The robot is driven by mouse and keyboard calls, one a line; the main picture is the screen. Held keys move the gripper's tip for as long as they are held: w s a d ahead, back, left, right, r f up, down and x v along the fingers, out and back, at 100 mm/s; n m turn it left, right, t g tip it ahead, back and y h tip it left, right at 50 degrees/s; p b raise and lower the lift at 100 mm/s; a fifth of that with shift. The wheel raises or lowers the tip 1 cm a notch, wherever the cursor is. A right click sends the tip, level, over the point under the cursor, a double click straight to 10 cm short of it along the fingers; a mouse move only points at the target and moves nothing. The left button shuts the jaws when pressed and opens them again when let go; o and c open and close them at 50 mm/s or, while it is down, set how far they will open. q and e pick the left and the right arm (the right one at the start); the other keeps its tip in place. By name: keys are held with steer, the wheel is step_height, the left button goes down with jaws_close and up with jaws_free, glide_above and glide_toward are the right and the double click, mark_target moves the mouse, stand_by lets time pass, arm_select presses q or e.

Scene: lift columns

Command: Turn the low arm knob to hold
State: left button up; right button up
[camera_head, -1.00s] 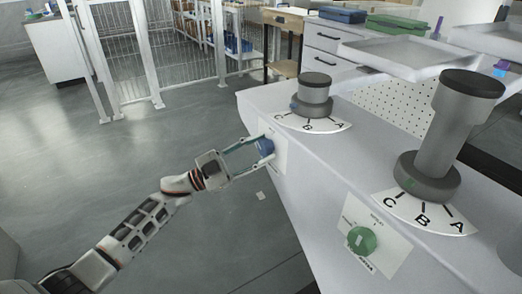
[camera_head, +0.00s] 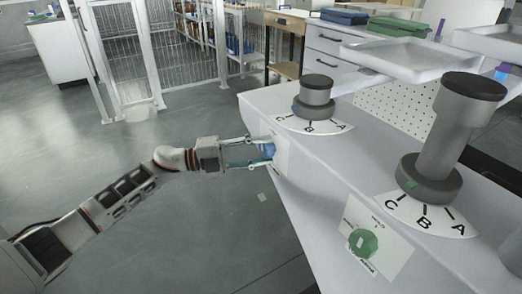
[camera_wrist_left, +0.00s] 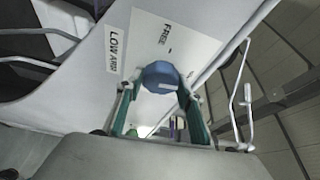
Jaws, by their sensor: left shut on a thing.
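The low arm knob (camera_head: 269,150) is blue and sits on a white label plate on the left side face of the pale bench. In the left wrist view the blue knob (camera_wrist_left: 160,75) shows close up, with "LOW ARM" and "FREE" printed near it. My left gripper (camera_head: 264,153) reaches in from the left, its green-lined fingers on either side of the knob and shut on it. The left wrist view shows the two fingers (camera_wrist_left: 158,92) around the knob. I cannot read the knob's exact setting. My right gripper is not in view.
A short grey column (camera_head: 315,97) and a tall grey column (camera_head: 450,130) stand on the bench over dials lettered A, B, C. A green knob (camera_head: 362,243) sits on a nearer label plate. Open floor lies left of the bench, with a mesh fence (camera_head: 150,50) behind.

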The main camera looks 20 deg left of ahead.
arm_select(q)
steer(key=shift+m+y, duration=0.3)
steer(key=shift+m, duration=0.3)
steer(key=o, duration=1.1)
steer(key=v, duration=1.2)
steer(key=shift+w+a+r, duration=0.1)
steer(key=shift+r, duration=0.05)
